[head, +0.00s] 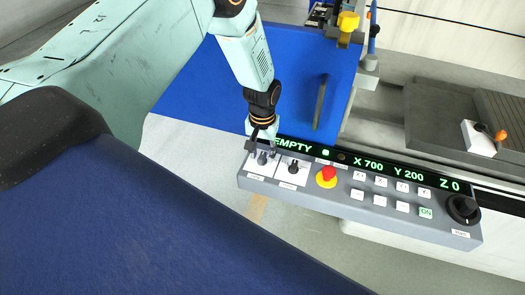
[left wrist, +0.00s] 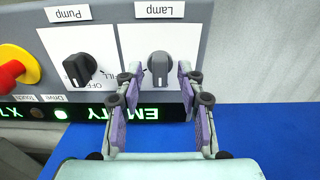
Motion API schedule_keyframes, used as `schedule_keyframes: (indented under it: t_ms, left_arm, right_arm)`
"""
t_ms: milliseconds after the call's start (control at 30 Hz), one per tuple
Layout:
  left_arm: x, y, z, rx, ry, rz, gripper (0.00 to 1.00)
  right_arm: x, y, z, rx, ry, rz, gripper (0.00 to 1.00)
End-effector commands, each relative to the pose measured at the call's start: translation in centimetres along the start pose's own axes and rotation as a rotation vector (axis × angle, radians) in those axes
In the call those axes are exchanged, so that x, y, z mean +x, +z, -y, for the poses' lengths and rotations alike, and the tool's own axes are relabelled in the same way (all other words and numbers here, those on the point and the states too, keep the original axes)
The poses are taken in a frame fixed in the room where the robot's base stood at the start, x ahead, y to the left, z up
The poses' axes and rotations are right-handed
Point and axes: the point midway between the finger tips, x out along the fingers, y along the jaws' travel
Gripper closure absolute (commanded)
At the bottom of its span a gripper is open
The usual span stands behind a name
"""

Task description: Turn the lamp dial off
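The lamp dial (left wrist: 160,68) is a dark knob on a white plate, beside an upside-down "Lamp" label (left wrist: 160,9) in the left wrist view. Its grip bar stands nearly upright in that picture; its setting marks are not readable. In the head view the lamp dial (head: 262,159) is at the left end of the grey control panel (head: 330,204). My left gripper (head: 262,149) is at the dial. In the left wrist view its open fingers (left wrist: 160,76) stand on either side of the knob, with a gap each side. My right gripper is not in view.
The pump dial (left wrist: 77,69) sits close beside the lamp dial. A red stop button (head: 327,174), several white keys and a black round knob (head: 463,208) lie farther right on the panel. A green-lettered display (head: 345,160) runs behind them. A blue panel (head: 300,75) stands behind.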

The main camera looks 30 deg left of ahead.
Motion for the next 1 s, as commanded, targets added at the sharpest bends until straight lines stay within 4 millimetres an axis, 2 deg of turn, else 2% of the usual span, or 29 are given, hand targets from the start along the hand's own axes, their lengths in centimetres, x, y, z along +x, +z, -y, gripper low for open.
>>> schedule_keyframes:
  t_ms: [167, 400, 600, 800, 1000]
  left_arm:
    - [-2.0, -0.1, 0.0, 0.000, 0.002, -0.004, 0.61]
    - [-7.0, -0.1, 0.0, -0.001, 0.002, -0.005, 0.61]
    - [-10.3, -0.1, 0.0, 0.000, 0.001, -0.004, 0.61]
    - [-11.8, 0.0, 0.0, -0.001, 0.001, -0.001, 0.61]
    - [-12.0, 0.0, 0.0, -0.001, 0.000, -0.001, 0.61]
  right_arm:
    - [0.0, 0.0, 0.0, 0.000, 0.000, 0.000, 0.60]
    - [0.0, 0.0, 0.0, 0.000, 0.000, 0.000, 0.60]
    - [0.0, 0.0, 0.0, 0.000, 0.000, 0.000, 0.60]
    - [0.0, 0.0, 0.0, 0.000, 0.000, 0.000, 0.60]
    - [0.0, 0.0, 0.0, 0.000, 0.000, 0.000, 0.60]
